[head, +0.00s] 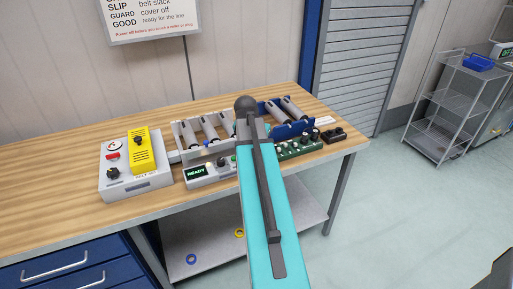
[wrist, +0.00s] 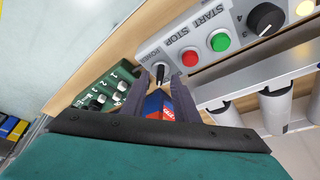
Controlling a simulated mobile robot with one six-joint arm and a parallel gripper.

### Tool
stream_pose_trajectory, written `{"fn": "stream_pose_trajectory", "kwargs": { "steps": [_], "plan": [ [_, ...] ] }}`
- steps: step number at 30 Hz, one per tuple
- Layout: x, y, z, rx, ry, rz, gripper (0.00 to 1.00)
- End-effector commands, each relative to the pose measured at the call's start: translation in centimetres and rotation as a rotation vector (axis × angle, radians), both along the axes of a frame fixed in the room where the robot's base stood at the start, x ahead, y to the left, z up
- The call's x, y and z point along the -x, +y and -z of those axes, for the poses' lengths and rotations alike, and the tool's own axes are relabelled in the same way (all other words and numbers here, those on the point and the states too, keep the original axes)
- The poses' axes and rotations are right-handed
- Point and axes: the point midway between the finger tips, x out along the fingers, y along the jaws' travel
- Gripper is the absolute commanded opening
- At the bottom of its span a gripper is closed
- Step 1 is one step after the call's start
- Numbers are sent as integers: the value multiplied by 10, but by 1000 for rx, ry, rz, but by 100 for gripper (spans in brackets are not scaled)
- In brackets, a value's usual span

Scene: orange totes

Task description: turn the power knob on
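The power knob (wrist: 160,73) is a small black knob with a pale pointer line, under the word POWER at the end of a grey control panel (wrist: 203,22). I cannot tell from its pointer whether it is on or off. My gripper (wrist: 159,82) is open, its two dark fingertips apart on either side of the knob. I cannot tell whether either finger touches it. In the head view, the panel's READY display (head: 196,172) is lit green. My arm hides the gripper and the power knob there.
A red stop button (wrist: 190,58), green start button (wrist: 219,41) and larger black dial (wrist: 265,18) share the panel. A green box (wrist: 95,88) with several knobs is close by. Rollers stand behind the panel; a white box (head: 139,186) with a yellow cover is left.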

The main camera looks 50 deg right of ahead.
Motion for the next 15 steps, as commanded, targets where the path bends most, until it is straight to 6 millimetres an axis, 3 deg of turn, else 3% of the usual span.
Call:
{"fn": "stream_pose_trajectory", "kwargs": {
  "steps": [15],
  "plan": [
    [6,17,-43,2,-2,0,27]
  ]
}}
